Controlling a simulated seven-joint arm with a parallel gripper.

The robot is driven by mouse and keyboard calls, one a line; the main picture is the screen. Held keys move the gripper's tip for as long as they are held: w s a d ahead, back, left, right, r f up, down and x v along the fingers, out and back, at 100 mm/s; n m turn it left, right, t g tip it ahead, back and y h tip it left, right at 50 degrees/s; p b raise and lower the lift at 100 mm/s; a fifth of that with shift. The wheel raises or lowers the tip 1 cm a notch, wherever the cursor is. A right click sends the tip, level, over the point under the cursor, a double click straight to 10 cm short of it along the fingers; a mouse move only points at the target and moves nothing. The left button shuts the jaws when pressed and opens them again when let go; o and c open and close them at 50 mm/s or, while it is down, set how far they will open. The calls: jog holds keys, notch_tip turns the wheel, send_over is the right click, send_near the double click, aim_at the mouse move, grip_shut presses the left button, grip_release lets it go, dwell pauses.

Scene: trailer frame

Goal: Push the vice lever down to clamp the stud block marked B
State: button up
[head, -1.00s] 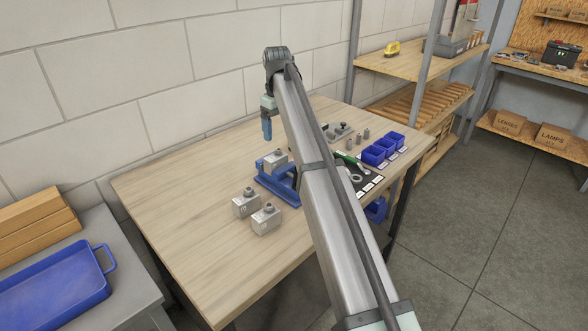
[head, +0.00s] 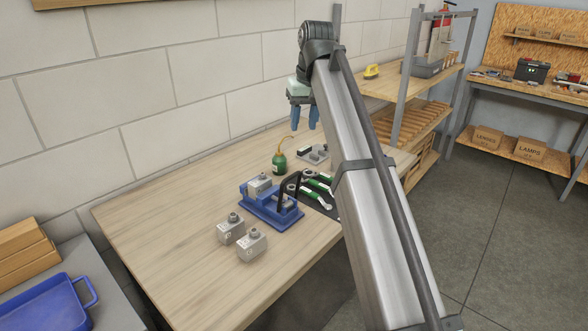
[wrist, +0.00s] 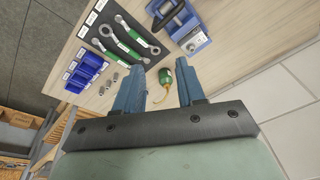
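The blue vice (head: 275,213) stands on the wooden table with a grey stud block (head: 259,187) seated in it. Its dark lever (head: 291,188) stands raised at the vice's right side. The vice also shows at the top of the wrist view (wrist: 192,42). Two more grey stud blocks (head: 231,230) (head: 251,245) stand in front of the vice. The block markings are too small to read surely. My gripper (head: 306,126) is open and empty, in the air beyond the vice and to its right. Both fingers also show apart in the wrist view (wrist: 161,72).
A green oil can (head: 280,163) with a thin spout stands behind the vice, below my fingers in the wrist view. Green-handled wrenches (head: 318,187) lie on a dark mat to the right. Blue bins (wrist: 88,67) stand beyond them. The table's left part is clear.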

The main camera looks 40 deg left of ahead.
jog(key=s+m, duration=0.1)
jog(key=m, duration=1)
send_near(293, 174)
jog(key=shift+g, duration=0.3)
jog(key=f, duration=0.2)
jog(key=a+f, duration=0.1)
jog(key=f, duration=0.4)
jog(key=shift+w+a+f, duration=0.2)
jog(key=shift+f, duration=0.15)
grip_shut()
